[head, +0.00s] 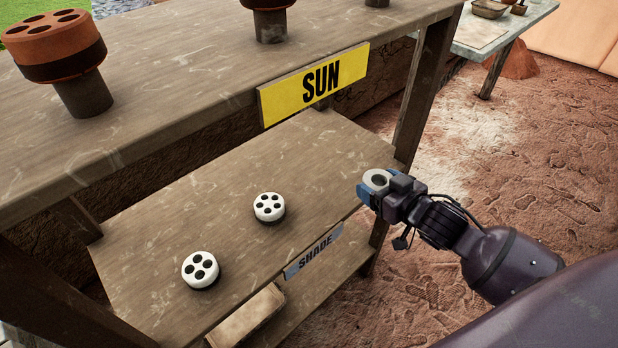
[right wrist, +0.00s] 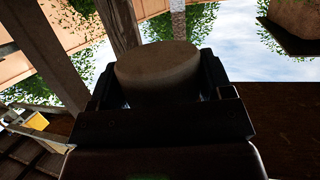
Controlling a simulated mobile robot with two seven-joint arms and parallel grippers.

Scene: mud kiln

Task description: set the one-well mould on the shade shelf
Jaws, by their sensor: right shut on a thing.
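The one-well mould (head: 377,180) is a small pale grey round piece with a single hole in its top. My right gripper (head: 374,188) is shut on it, at the right end of the shade shelf (head: 215,215). From this view I cannot tell how high it is above the shelf. In the right wrist view the mould's side (right wrist: 158,66) shows between the fingers (right wrist: 160,90). The shade shelf is the wooden board below the yellow SUN sign, with a grey SHADE label (head: 315,252) on its front edge. My left gripper is not in view.
Two white moulds with several wells stand on the shade shelf, one near the middle (head: 269,207) and one at front left (head: 201,269). The shelf's right part is bare.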

